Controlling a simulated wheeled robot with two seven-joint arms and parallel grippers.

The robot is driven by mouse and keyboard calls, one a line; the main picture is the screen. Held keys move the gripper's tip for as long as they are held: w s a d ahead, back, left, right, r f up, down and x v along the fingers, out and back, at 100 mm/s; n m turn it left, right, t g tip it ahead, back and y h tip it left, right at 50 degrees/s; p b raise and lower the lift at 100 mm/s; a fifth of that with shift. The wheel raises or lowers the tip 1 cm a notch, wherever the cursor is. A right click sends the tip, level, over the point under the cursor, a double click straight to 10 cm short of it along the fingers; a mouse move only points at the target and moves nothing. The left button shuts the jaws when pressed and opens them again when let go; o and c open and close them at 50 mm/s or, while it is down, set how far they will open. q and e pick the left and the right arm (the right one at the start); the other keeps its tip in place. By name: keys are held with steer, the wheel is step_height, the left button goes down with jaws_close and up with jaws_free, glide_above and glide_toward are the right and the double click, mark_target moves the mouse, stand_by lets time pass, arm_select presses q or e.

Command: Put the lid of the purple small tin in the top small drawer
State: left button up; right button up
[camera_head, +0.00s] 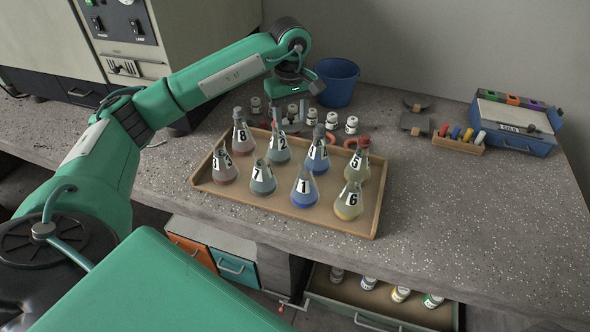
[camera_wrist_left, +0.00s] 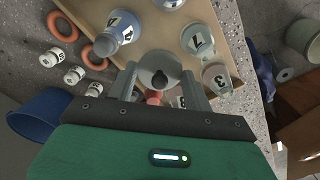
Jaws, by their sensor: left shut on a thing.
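I make out no purple small tin or its lid. My left gripper (camera_head: 287,122) reaches over the back of the wooden tray, at the grey flask numbered 2 (camera_head: 277,151). In the left wrist view its fingers (camera_wrist_left: 160,88) are shut on a grey round thing with a dark middle (camera_wrist_left: 158,62), which looks like that flask seen from above. I cannot tell whether it is lifted. An orange drawer (camera_head: 191,247) and a blue drawer (camera_head: 232,266) show shut under the bench; which one is the top small drawer is unclear. My right gripper is not in view.
Several numbered flasks, such as blue flask 1 (camera_head: 304,190), crowd the tray (camera_head: 285,212). Small white jars (camera_head: 351,125) and a blue bucket (camera_head: 336,82) stand behind. An open lower drawer (camera_head: 372,307) holds jars. The bench's right front is clear.

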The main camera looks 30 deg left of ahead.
mark_target(292, 176)
arm_select(q)
step_height(292, 176, down, 18)
steer(key=shift+s+p, duration=0.1)
steer(key=shift+p, duration=0.25)
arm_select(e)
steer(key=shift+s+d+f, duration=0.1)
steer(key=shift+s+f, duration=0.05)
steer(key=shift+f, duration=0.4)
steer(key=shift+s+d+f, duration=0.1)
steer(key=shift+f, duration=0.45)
arm_select(q)
steer(key=shift+f, duration=0.1)
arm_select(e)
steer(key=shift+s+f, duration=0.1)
arm_select(q)
steer(key=o, duration=0.7)
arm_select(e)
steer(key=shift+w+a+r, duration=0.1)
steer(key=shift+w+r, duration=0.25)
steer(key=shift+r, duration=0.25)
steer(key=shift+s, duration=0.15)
